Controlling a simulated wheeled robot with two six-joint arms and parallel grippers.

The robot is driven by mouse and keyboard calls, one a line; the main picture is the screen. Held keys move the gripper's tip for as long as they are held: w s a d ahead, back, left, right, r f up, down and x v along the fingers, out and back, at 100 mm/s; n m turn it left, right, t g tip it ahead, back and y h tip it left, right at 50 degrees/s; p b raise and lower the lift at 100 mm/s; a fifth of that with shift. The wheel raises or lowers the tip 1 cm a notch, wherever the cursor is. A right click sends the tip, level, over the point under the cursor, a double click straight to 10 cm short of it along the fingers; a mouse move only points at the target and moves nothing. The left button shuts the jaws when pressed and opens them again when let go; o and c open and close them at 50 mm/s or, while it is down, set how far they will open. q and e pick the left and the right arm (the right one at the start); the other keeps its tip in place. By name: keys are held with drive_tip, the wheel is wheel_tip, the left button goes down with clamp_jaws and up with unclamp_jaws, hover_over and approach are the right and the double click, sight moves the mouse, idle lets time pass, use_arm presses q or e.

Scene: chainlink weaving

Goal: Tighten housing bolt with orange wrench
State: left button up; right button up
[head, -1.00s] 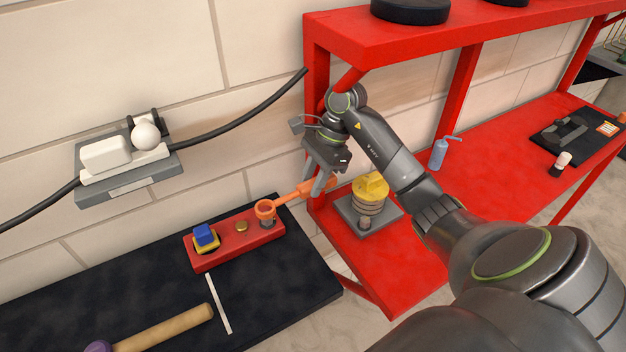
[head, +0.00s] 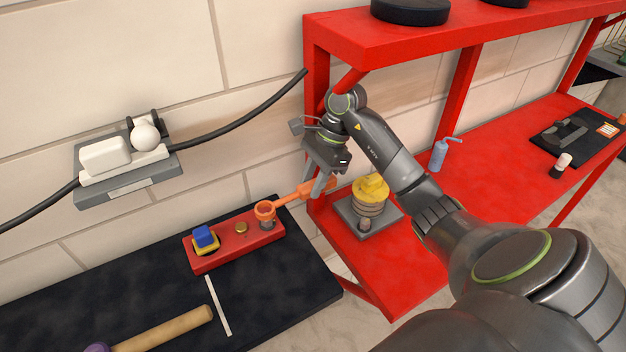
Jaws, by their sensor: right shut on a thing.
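The orange wrench (head: 287,198) lies roughly level, its ring end around or just above a grey bolt (head: 267,224) at the right end of the red housing block (head: 236,246). I cannot tell how far the ring is seated. My right gripper (head: 317,192) is shut on the wrench's handle, partly hiding it. The block also carries a brass-coloured bolt (head: 241,227) in the middle and a blue and yellow piece (head: 205,237) at its left end. My left gripper is not in view.
The block sits on a black bench (head: 270,308) with a wooden-handled mallet (head: 165,329) and a white strip (head: 218,306). A red shelf unit (head: 395,258) stands right, bearing a yellow-topped part (head: 371,189) on a grey plate and a blue bottle (head: 439,156).

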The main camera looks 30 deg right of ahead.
drive_tip(key=shift+f, duration=0.2)
drive_tip(key=shift+f+b, duration=1.45)
drive_tip(key=shift+b, duration=0.2)
drive_tip(key=o, duration=0.4)
clamp_jaws()
